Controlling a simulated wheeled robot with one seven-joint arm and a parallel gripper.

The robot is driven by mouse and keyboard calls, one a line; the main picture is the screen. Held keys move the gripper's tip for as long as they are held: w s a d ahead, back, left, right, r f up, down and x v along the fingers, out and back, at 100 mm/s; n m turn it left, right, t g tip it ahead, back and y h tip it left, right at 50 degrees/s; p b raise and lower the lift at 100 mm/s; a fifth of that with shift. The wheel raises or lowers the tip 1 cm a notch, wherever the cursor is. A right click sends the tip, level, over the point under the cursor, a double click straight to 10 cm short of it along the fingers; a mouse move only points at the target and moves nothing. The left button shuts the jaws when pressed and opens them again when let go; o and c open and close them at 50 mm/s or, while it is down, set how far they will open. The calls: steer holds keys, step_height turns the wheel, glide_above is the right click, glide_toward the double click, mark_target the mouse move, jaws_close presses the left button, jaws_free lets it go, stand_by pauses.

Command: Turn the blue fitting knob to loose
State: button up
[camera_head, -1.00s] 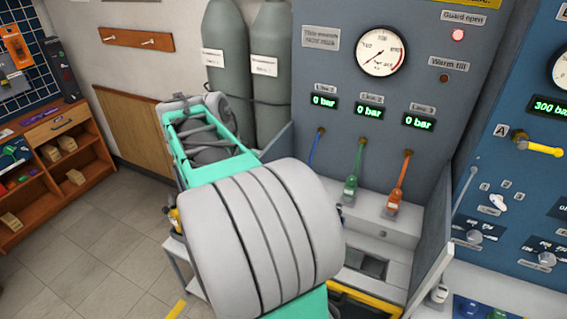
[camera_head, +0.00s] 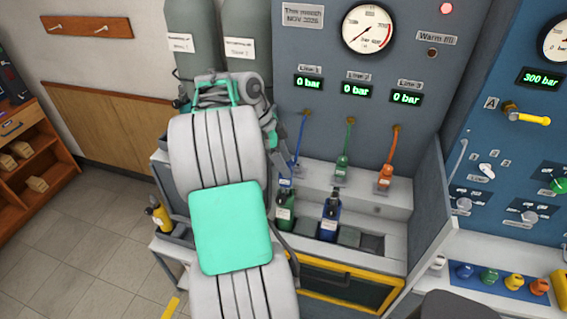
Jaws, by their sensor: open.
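The blue hose (camera_head: 300,140) hangs from the panel under the Line 1 display. Its blue fitting (camera_head: 286,181) is at its lower end, just right of my arm, small and partly covered; I cannot make out its knob or setting. My gripper (camera_head: 274,136) is at the far end of my arm, left of the blue hose and above the fitting. It is open, partly hidden by my wrist, and I see nothing in it. I cannot tell the exact gap between it and the hose.
A green cylinder (camera_head: 285,212) and a blue cylinder (camera_head: 331,215) stand in the bench below the hoses. Green (camera_head: 343,165) and orange (camera_head: 386,176) fittings are to the right. A grey side wall (camera_head: 432,215) bounds the bench. Colored knobs (camera_head: 490,277) sit farther right.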

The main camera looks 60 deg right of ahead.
steer(key=shift+s+f, duration=0.1)
steer(key=shift+f, duration=0.05)
jaws_close()
stand_by(0.4)
